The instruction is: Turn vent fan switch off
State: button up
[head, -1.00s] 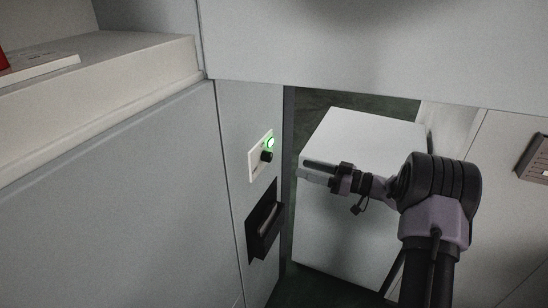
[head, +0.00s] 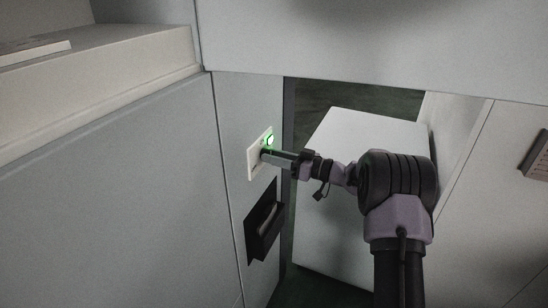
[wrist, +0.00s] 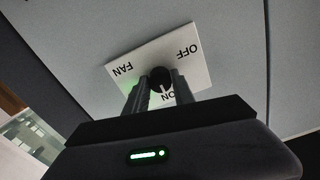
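The vent fan switch is a white plate (head: 252,163) on a grey panel, with a green light (head: 269,140) lit at its upper right. In the wrist view the plate (wrist: 192,65) reads FAN, OFF and ON, and a round black knob (wrist: 160,77) sits at its middle. My gripper (head: 268,155) is at the plate and covers most of the knob in the head view. In the wrist view my gripper's fingers (wrist: 162,90) stand apart, one on each side of the knob. Whether they touch it is unclear.
A black recessed handle (head: 263,222) is on the same panel below the switch. A pale shelf (head: 110,85) juts out at the left. A white box (head: 330,225) stands behind my arm on the right. A large pale surface (head: 380,50) overhangs above.

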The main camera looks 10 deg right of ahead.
grip_shut()
jog(key=shift+w+n+b, duration=0.1)
jog(key=shift+n+b, duration=3.85)
jog(key=shift+n, duration=4.95)
jog(key=o, duration=0.9)
grip_release()
jog(key=shift+d, duration=0.1)
jog(key=shift+c, duration=0.2)
